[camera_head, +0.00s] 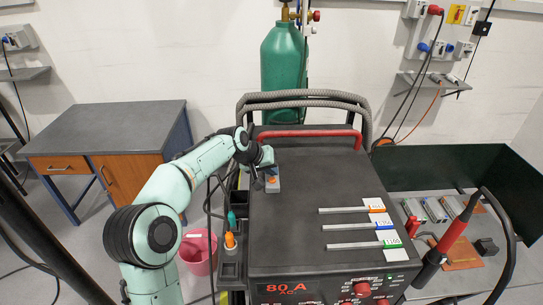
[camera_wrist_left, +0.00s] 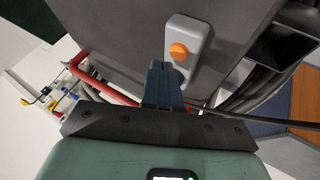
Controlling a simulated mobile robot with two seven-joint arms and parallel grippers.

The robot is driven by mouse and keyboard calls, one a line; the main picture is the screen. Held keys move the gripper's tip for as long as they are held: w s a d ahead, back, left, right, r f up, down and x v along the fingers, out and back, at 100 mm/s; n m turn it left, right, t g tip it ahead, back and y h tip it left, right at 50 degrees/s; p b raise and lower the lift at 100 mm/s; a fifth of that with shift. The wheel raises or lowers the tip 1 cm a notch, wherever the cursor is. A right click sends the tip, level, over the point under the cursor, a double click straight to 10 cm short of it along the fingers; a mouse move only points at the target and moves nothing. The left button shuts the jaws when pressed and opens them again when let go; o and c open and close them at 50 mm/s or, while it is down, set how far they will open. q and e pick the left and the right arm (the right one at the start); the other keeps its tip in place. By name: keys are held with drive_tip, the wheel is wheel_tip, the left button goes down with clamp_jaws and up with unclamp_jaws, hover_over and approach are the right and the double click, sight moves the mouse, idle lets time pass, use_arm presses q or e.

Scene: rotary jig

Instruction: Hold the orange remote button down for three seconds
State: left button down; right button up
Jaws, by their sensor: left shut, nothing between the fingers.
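The grey remote (camera_wrist_left: 196,36) with its round orange button (camera_wrist_left: 179,52) lies on the dark top of the welding machine (camera_head: 310,195). In the head view the remote (camera_head: 273,185) is near the machine's left edge, partly hidden by my left gripper (camera_head: 266,169). My left gripper's fingers are shut and empty. In the left wrist view the fingertips (camera_wrist_left: 160,68) show beside the orange button, just left of and below it. The button is uncovered there, and the tips appear apart from it. My right gripper is in neither view.
A red handle (camera_head: 305,133) and grey hoses run along the machine's back edge. Several labelled rods (camera_head: 350,227) lie on the right of its top. A green gas cylinder (camera_head: 284,60) stands behind. A pink bucket (camera_head: 198,252) is on the floor at left.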

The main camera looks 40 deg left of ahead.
use_arm(q)
drive_tip(key=shift+w+a+f, duration=0.15)
drive_tip(key=shift+f, duration=0.45)
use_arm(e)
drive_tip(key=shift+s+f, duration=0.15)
use_arm(q)
drive_tip(key=shift+f, duration=0.4)
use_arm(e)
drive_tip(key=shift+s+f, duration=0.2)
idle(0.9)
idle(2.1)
use_arm(q)
drive_tip(key=shift+r, duration=0.9)
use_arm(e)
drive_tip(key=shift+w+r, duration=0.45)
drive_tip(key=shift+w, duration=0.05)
